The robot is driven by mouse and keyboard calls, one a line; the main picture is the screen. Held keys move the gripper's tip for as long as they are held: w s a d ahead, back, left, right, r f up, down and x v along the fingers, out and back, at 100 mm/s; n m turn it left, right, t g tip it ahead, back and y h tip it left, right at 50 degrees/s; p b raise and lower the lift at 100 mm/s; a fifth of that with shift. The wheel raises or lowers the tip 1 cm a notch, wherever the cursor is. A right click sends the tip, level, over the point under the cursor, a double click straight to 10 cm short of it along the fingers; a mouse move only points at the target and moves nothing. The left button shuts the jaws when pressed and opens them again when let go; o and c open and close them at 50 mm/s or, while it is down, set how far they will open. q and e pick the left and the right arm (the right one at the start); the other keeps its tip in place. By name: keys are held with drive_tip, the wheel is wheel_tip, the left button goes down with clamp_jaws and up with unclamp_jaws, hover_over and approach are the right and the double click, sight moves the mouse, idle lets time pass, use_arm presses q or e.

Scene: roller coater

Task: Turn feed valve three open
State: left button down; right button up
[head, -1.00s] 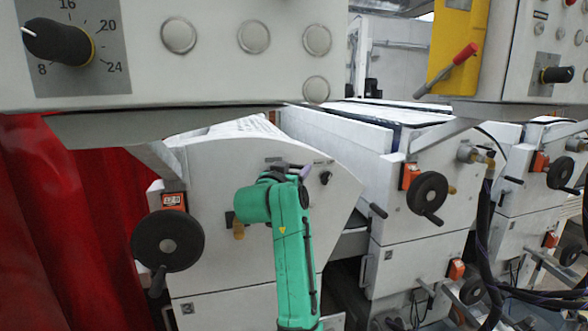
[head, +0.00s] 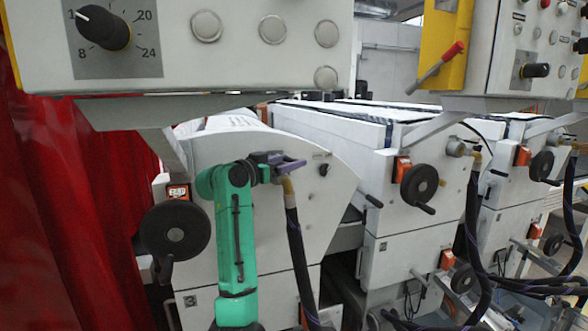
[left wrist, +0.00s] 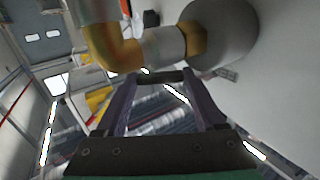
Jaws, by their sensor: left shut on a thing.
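My left arm is green, and its purple-fingered left gripper (head: 290,163) is at the side panel of the nearest roller unit. It is beside the brass fitting (head: 288,186) of a feed valve, with a dark hose hanging below. In the left wrist view, the left gripper (left wrist: 160,84) is shut on a dark bar (left wrist: 160,76), which looks like the valve's handle. A brass elbow (left wrist: 125,52) and a round grey flange (left wrist: 222,35) stand just above it. The gripper covers most of the valve in the head view, and no valve number is readable. My right gripper is not in view.
A black handwheel (head: 175,231) is left of my arm. Other units to the right carry a handwheel (head: 419,186), a hose fitting (head: 461,147) and dark hoses (head: 470,215). A control panel (head: 200,60) overhangs above. A red curtain (head: 75,200) hangs at left.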

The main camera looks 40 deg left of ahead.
use_arm(q)
drive_tip(key=shift+s+a+f+m+h, duration=0.15)
drive_tip(key=shift+s+a+m+h, duration=0.2)
drive_tip(key=shift+h, duration=0.25)
drive_tip(key=shift+s+m+h+b, duration=0.15)
drive_tip(key=shift+m+h+b, duration=0.3)
drive_tip(key=shift+h, duration=0.15)
drive_tip(key=m+h, duration=0.1)
drive_tip(key=m+g+h, duration=0.1)
drive_tip(key=h, duration=0.1)
drive_tip(key=shift+s+a, duration=0.15)
drive_tip(key=shift+s, duration=0.2)
drive_tip(key=shift+s+a+m+g+h, duration=0.15)
drive_tip(key=shift+s+m+g+h, duration=0.15)
drive_tip(key=shift+m+h, duration=0.45)
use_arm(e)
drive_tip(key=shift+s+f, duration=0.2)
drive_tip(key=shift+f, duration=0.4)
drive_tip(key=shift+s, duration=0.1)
use_arm(q)
unclamp_jaws()
drive_tip(key=shift+w, duration=0.1)
